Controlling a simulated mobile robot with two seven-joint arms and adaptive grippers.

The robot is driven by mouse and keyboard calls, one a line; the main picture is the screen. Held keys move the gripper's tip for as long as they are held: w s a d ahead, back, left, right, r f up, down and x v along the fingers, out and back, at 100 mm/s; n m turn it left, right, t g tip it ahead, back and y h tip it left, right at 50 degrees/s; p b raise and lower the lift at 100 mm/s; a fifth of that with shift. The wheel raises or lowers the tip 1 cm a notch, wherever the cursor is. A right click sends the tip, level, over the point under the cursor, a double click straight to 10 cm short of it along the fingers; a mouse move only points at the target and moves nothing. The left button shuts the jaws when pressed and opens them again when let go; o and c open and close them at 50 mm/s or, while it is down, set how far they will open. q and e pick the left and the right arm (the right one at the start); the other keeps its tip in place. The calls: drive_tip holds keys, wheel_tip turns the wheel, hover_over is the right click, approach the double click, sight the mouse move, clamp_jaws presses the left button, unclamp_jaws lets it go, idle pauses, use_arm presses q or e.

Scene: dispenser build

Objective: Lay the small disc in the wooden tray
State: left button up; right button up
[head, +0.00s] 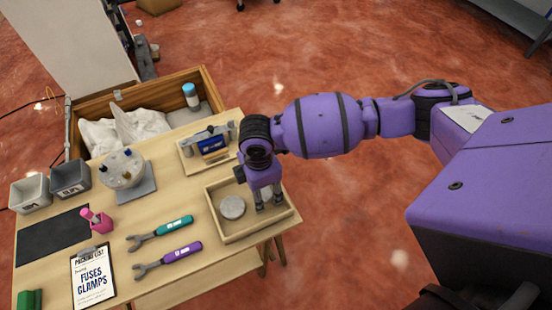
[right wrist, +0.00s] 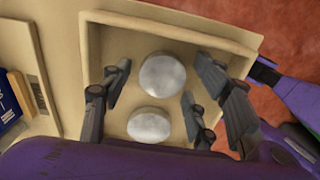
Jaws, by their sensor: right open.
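The wooden tray (head: 224,240) stands at the right end of the table, and its rim also shows in the right wrist view (right wrist: 172,26). A pale grey disc (head: 232,207) lies flat in it. In the right wrist view two round grey discs lie in the tray: one (right wrist: 162,73) farther up and one (right wrist: 149,123) lower down, apart. Only one disc shows clearly in the head view. My left gripper is not in view.
Behind the tray is another tray with a blue item (head: 213,147). Teal (head: 160,232) and purple (head: 167,260) wrenches, a clipboard (head: 93,277), a pink item (head: 97,219), a round holder (head: 122,170) and two bins lie to the left. Open floor is at the right.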

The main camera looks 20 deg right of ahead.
sight(262, 193)
drive_tip(key=shift+w+r, duration=0.15)
drive_tip(key=shift+r, duration=0.05)
wheel_tip(262, 193, up, 12)
drive_tip(key=p, duration=0.1)
idle(0.6)
